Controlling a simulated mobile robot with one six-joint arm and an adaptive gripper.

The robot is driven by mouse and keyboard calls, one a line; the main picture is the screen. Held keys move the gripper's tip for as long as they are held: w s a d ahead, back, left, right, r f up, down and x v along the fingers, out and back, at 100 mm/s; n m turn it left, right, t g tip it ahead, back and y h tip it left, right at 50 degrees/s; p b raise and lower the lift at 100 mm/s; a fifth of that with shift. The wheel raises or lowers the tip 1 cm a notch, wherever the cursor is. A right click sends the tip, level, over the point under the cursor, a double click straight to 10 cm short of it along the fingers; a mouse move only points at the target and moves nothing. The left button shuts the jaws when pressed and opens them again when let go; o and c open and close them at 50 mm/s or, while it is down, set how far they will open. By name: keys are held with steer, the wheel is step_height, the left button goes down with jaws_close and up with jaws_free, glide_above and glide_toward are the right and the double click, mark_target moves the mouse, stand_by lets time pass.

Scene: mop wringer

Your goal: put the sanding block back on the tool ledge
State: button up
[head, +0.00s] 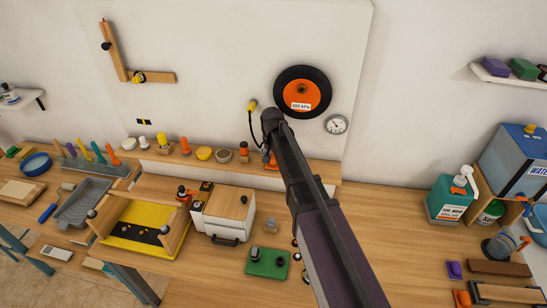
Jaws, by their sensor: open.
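The tool ledge (318,173) appears to be the long wooden ledge along the wall panel, with several small tools and pots on it. My gripper (268,157) is small in view at the end of my dark arm, open, low in front of the panel and over the right part of the ledge. A small orange thing (271,167) shows right by the fingertips, partly hidden by my arm; whether they touch it I cannot tell. I cannot say for sure which thing is the sanding block.
A white box with a wooden lid (229,203) and a yellow tray (145,226) stand on the bench. A green plate with knobs (267,262) lies nearer. A black-and-orange disc (302,92) and a gauge (336,124) are on the panel.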

mark_target(273, 159)
steer(key=shift+r, duration=0.2)
step_height(273, 159, up, 12)
steer(key=s+p, duration=0.1)
steer(key=p, duration=1.1)
steer(key=shift+s+a, duration=0.15)
steer(key=shift+s, duration=0.05)
steer(key=shift+f, duration=0.1)
stand_by(0.4)
steer(key=s+d+n, duration=0.1)
steer(key=s+d, duration=0.7)
steer(key=s, duration=0.3)
steer(key=s+d+n+g, duration=0.1)
steer(key=s+d, duration=0.7)
steer(key=s, duration=0.3)
steer(key=shift+s+d, duration=0.15)
step_height(273, 159, down, 24)
steer(key=b, duration=2.3)
